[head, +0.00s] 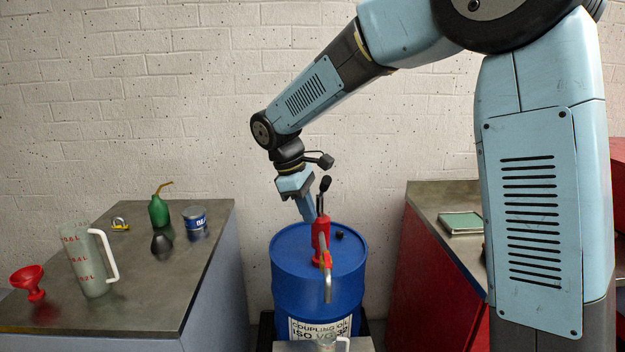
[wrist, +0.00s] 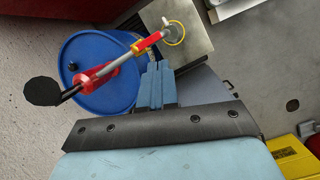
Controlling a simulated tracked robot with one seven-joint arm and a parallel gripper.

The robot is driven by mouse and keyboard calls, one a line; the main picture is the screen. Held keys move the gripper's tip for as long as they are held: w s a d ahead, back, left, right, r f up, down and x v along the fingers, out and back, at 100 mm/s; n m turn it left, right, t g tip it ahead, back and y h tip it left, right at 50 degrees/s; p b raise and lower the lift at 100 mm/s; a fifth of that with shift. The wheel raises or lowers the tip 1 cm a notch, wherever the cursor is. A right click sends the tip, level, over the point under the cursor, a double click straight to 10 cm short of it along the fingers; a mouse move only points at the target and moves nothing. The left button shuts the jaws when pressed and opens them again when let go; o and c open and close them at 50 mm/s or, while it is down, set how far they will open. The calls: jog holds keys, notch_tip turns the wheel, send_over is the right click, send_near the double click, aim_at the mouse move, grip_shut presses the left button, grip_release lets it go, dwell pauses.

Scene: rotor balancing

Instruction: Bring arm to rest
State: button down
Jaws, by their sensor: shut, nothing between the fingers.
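My gripper (head: 310,214) is shut and empty. It points down above the blue drum (head: 290,262), close beside the red hand pump (head: 321,237); the head view does not show clearly whether they touch. In the wrist view the two blue fingers (wrist: 155,72) lie together, with the drum (wrist: 98,95) and the pump (wrist: 88,80) to their left. My arm is bent and reaches from the right over the drum. The pump's black-knobbed lever (head: 325,184) stands up next to my gripper.
A clear measuring jug (wrist: 173,33) stands on a grey-topped stand (wrist: 200,45) under the pump's spout. The left bench (head: 150,300) holds a graduated jug (head: 86,262), red funnel (head: 28,283), green oil can (head: 158,211) and tin (head: 195,222). A red cabinet (head: 425,280) stands right.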

jog(key=s+d+r+m+t+y, duration=0.1)
jog(key=s+d+r+m, duration=0.35)
jog(key=d, duration=0.45)
jog(key=s+d+r+m+t+y, duration=0.1)
jog(key=s+d+m+t, duration=0.1)
jog(key=s+d+m, duration=0.3)
jog(key=s+d+r+m+t+y, duration=0.1)
jog(key=s+d+m, duration=0.4)
jog(key=s+d, duration=0.7)
jog(key=shift+s+r+t+y, duration=0.3)
jog(key=shift+s+r+t, duration=0.2)
jog(key=shift+r+t, duration=0.3)
